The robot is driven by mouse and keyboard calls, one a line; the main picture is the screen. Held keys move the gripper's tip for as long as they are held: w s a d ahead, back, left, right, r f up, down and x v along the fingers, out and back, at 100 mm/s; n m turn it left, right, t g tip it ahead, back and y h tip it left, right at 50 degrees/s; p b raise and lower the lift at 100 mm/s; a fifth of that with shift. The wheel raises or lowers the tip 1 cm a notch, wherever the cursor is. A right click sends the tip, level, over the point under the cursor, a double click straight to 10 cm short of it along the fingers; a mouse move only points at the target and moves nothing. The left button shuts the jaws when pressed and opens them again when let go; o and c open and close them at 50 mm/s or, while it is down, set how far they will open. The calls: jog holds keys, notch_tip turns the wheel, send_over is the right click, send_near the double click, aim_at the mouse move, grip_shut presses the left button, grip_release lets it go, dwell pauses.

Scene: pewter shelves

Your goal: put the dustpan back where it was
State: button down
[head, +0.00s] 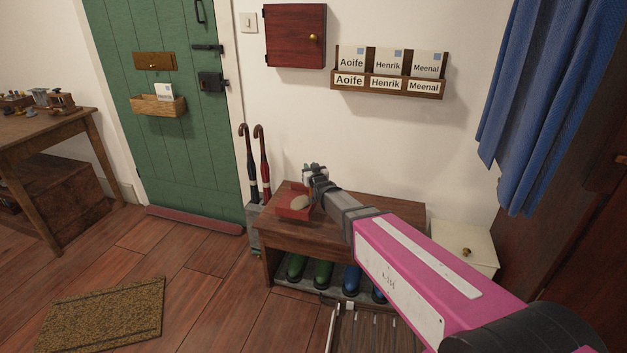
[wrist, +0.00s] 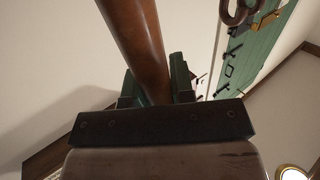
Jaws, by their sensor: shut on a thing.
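The red dustpan (head: 284,210) shows in the head view at the left end of the wooden bench, with a beige rounded thing (head: 300,202) over it. My gripper (head: 314,172) is just above and behind the pan, over the bench's back left part. In the wrist view my gripper (wrist: 157,92) is shut on a brown, round wooden handle (wrist: 138,45), which I take to be the dustpan's. The join of handle and pan is hidden, and I cannot tell whether the pan touches the bench.
Two umbrellas (head: 264,165) stand left of the bench (head: 385,207). Several boots (head: 322,275) sit under it. A letter rack (head: 388,83) and a red cabinet (head: 293,36) hang on the wall above. A cream cabinet (head: 465,240) stands right.

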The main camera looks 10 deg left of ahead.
jog(key=shift+w+d+f, duration=0.1)
jog(key=shift+d+f, duration=0.1)
jog(key=shift+f, duration=0.6)
jog(key=shift+w+d+f, duration=0.15)
jog(key=shift+d+f, duration=0.05)
jog(key=shift+f, duration=0.6)
jog(key=shift+w+d+f, duration=0.1)
jog(key=shift+d+f, duration=0.1)
jog(key=shift+f, duration=0.7)
jog(key=c, duration=1)
grip_release()
